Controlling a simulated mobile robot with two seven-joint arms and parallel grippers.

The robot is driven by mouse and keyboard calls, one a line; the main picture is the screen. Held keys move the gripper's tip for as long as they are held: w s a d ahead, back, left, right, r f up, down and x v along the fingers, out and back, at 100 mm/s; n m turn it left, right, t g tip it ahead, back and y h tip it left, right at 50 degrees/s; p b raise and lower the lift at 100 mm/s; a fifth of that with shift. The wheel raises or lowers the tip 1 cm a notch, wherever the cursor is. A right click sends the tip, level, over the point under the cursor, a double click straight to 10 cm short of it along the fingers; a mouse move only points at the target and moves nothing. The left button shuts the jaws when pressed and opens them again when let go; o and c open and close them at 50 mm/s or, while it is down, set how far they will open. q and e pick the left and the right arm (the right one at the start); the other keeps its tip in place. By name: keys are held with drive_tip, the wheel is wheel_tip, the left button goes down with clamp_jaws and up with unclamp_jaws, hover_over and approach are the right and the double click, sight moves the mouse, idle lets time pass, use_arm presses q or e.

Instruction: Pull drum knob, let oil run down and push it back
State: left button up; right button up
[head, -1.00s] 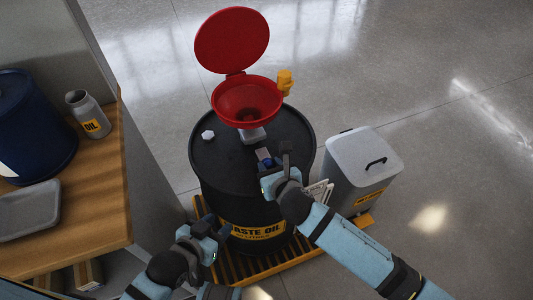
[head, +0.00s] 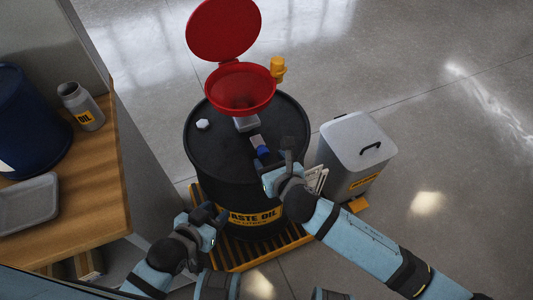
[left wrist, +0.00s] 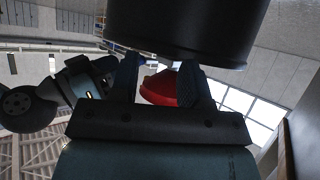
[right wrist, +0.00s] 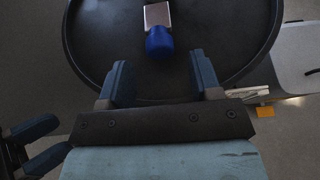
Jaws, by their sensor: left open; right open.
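The black waste oil drum (head: 215,165) stands upright with a red funnel (head: 240,95) on its top, the round red lid (head: 223,28) tilted up behind it. A yellow knob (head: 278,68) sits at the funnel's right rim. A grey block with a blue end (right wrist: 159,40) lies ahead of my right fingers in the right wrist view. My right gripper (head: 275,160) is open over the drum's near right top, apart from the blue end. My left gripper (head: 212,215) is open and empty beside the drum's lower front left; its fingers frame part of the red funnel in the left wrist view.
A wooden bench (head: 95,205) at left holds a grey oil bottle (head: 82,106), a grey tray (head: 28,207) and a blue drum (head: 25,120). A grey bin (head: 355,150) stands right of the drum. A yellow slatted pallet (head: 290,243) lies beneath the drum. Floor behind is clear.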

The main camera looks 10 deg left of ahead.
use_arm(q)
drive_tip(key=shift+s+a+p, duration=0.15)
drive_tip(key=shift+a+p, duration=0.05)
drive_tip(key=shift+p, duration=0.6)
use_arm(e)
drive_tip(key=v, duration=1)
drive_tip(key=shift+s, duration=0.15)
drive_tip(key=shift+d, duration=0.1)
